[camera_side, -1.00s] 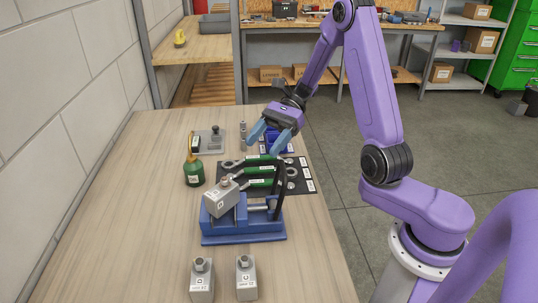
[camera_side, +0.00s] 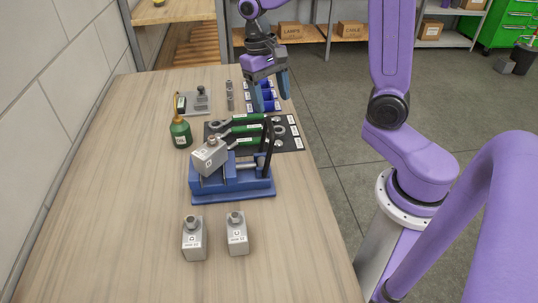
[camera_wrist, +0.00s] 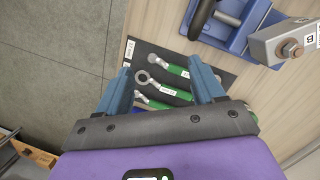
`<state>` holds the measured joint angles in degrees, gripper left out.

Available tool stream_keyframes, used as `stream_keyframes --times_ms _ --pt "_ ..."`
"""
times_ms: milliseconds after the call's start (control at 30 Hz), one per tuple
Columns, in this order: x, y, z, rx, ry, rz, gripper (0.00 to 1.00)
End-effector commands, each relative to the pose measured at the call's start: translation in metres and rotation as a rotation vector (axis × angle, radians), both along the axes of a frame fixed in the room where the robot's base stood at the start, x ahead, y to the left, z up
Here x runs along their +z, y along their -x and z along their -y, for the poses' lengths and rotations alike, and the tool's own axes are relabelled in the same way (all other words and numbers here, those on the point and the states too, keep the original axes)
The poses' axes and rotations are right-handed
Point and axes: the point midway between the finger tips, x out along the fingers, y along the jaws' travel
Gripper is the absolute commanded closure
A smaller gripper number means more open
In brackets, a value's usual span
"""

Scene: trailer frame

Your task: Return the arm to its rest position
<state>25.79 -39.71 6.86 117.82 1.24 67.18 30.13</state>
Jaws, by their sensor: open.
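My gripper (camera_side: 270,92) is open and empty, with blue fingers, above the far right part of the workbench (camera_side: 110,190) in the side view. It hangs past the black mat (camera_side: 291,144) with green-handled wrenches (camera_side: 247,130). In the wrist view my gripper (camera_wrist: 163,88) shows both fingers apart, with the wrenches (camera_wrist: 175,92) visible between and beyond them. Nothing is held. My purple arm reaches over from the right.
A blue vise (camera_side: 232,180) holds a grey block (camera_side: 210,157). Two more blocks (camera_side: 194,240) (camera_side: 237,235) stand nearer. A green bottle (camera_side: 180,133), a grey fixture (camera_side: 196,102) and blue bins (camera_side: 266,98) stand around. The bench's left side is clear.

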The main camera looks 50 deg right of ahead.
Motion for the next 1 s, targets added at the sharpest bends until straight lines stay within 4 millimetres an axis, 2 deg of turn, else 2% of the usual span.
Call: stream_keyframes --times_ms 467,633,767,1000 --pt "0.054 0.03 -0.011 0.391 0.135 0.317 0.32" --pt "0.066 0.053 -0.022 0.581 0.131 0.416 0.32" --pt "0.054 0.086 -0.034 0.791 0.078 0.407 0.32" --pt "0.009 0.168 -0.047 1.213 -0.094 0.254 0.32"
